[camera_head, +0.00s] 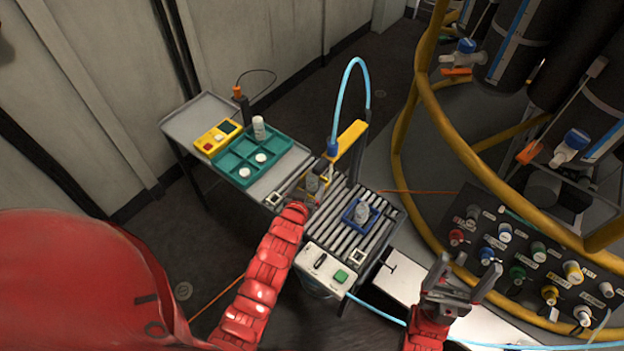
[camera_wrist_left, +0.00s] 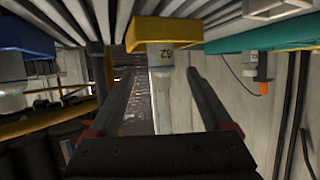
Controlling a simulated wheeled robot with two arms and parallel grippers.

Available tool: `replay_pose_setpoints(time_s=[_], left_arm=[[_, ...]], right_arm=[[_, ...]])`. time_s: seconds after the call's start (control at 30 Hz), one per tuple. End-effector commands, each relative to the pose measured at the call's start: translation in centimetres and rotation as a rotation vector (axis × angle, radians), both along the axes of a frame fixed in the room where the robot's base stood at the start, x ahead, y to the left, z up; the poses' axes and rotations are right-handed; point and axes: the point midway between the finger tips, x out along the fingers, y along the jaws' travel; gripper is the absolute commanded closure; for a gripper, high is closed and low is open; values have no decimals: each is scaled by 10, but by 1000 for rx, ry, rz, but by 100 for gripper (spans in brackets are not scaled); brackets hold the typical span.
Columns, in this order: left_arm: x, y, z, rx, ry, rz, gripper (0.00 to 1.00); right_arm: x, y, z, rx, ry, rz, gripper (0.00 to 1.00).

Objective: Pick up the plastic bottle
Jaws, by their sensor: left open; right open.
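A pale translucent plastic bottle (camera_head: 312,183) stands on the roller conveyor, partly hidden by my left gripper (camera_head: 314,192) in the head view. In the left wrist view, which is upside down, the bottle (camera_wrist_left: 161,85) sits in a yellow holder (camera_wrist_left: 165,30) and carries dark digits. My left gripper's fingers (camera_wrist_left: 160,78) are open on either side of it, with visible gaps. A second bottle (camera_head: 361,211) stands in a blue holder (camera_head: 348,222) to the right; it shows too in the left wrist view (camera_wrist_left: 12,68). My right gripper (camera_head: 466,272) is open and empty, lower right.
A teal tray (camera_head: 226,163) holds a white bottle (camera_head: 259,128) and white discs. A yellow box with buttons (camera_head: 217,137) lies beside it. A yellow post with a blue hose (camera_head: 350,135) stands behind the conveyor. A control panel (camera_head: 342,275) is in front; a yellow rail frame (camera_head: 440,110) is right.

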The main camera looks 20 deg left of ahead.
Motion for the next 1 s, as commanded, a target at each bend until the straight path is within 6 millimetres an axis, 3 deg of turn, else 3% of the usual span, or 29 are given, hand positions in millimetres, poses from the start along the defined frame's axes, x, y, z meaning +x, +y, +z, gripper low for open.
replay_pose_setpoints(time_s=[0.17,0.53,0.9,1.0], left_arm=[[7,1,-4,1,3,0,17],[43,5,-19,0,0,0,17],[48,5,-23,0,0,-1,17],[48,5,-23,0,0,-1,33]], right_arm=[[0,0,4,0,0,0,16],[0,0,15,0,0,0,16],[0,0,16,0,0,0,16],[0,0,15,0,0,0,16]])
